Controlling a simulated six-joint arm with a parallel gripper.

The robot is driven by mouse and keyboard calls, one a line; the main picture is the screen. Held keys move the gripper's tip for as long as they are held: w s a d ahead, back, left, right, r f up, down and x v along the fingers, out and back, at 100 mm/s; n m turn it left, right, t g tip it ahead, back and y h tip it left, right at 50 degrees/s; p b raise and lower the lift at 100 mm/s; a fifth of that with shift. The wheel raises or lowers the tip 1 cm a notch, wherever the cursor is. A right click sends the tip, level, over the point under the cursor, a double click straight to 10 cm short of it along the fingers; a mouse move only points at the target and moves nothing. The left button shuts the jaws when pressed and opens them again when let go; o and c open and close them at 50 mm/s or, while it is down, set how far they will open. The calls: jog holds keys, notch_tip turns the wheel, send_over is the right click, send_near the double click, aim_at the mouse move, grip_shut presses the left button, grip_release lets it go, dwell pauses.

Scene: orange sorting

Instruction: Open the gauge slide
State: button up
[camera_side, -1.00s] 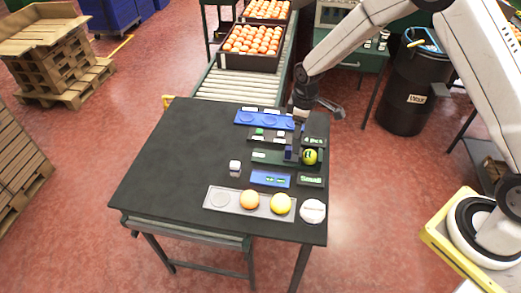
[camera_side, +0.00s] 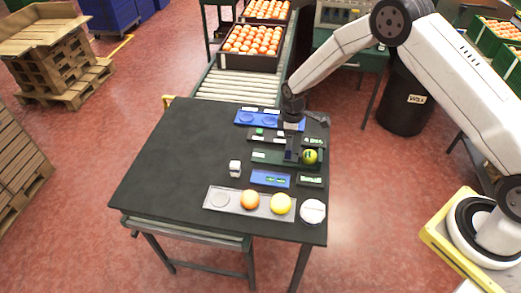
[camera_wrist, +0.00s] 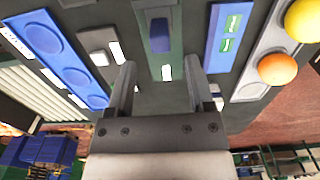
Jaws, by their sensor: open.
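The gauge (camera_side: 265,157) is a long dark green strip on the black table, with a yellow-green ball (camera_side: 310,156) at its right end. A dark blue block, which looks like its slide (camera_side: 291,154), stands near that ball. In the wrist view the green strip (camera_wrist: 177,62) runs up the picture and the blue slide (camera_wrist: 159,35) stands on it near the top. My gripper (camera_wrist: 162,70) is open and empty, its fingers apart below the slide in that view. In the side view my gripper (camera_side: 292,128) is above the table behind the gauge; its fingertips are hard to make out.
A blue tray (camera_side: 256,119) with round recesses lies behind the gauge. A small white cube (camera_side: 235,168) stands left. The table's left half is clear.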

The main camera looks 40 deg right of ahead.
jog(key=shift+f, duration=3.05)
grip_shut()
